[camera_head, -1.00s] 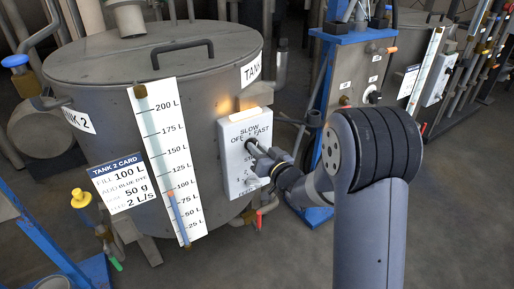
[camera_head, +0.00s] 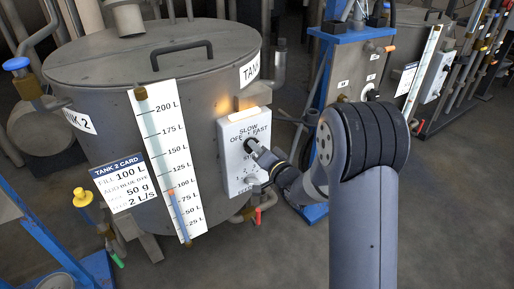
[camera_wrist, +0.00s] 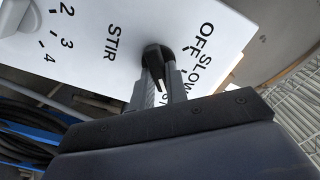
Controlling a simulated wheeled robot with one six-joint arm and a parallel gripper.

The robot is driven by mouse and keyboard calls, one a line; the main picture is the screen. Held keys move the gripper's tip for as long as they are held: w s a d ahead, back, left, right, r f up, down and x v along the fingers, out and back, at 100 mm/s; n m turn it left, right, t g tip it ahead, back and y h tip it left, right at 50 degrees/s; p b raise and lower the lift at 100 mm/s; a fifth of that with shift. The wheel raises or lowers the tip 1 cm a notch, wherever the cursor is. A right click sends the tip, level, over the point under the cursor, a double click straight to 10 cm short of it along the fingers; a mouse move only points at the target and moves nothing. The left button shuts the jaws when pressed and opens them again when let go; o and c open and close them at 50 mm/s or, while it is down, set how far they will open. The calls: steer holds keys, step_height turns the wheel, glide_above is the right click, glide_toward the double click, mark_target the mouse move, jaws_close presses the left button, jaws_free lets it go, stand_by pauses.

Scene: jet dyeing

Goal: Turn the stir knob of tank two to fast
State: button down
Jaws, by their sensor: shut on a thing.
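The tank two stir knob (camera_wrist: 157,56) is small and black, on a white control panel (camera_head: 235,170) on the side of tank two (camera_head: 105,95). The panel reads OFF, SLOW and FAST around it in the head view. My gripper (camera_wrist: 160,72) is shut on the knob, with a finger on each side. In the wrist view a pale pointer line on the knob runs down between the fingers. STIR, OFF and SLOW are legible there; other lettering is partly covered by the fingers. In the head view my gripper (camera_head: 252,148) hides most of the knob.
A lower grey dial (camera_wrist: 18,14) with numbers sits on the same panel. A level scale (camera_head: 170,160) and the tank 2 card (camera_head: 118,183) are left of the panel. A blue stand (camera_head: 340,110) is right of it. Grey floor (camera_head: 440,190) lies open at right.

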stand_by(0.3)
steer(key=c, duration=1.4)
jaws_free()
steer(key=p+v, duration=0.1)
steer(key=v, duration=0.9)
steer(key=shift+s+d, duration=0.25)
steer(key=shift+s, duration=0.1)
steer(key=b+x, duration=0.1)
steer(key=x, duration=1)
steer(key=shift+s+d, duration=0.1)
steer(key=shift+s, duration=0.05)
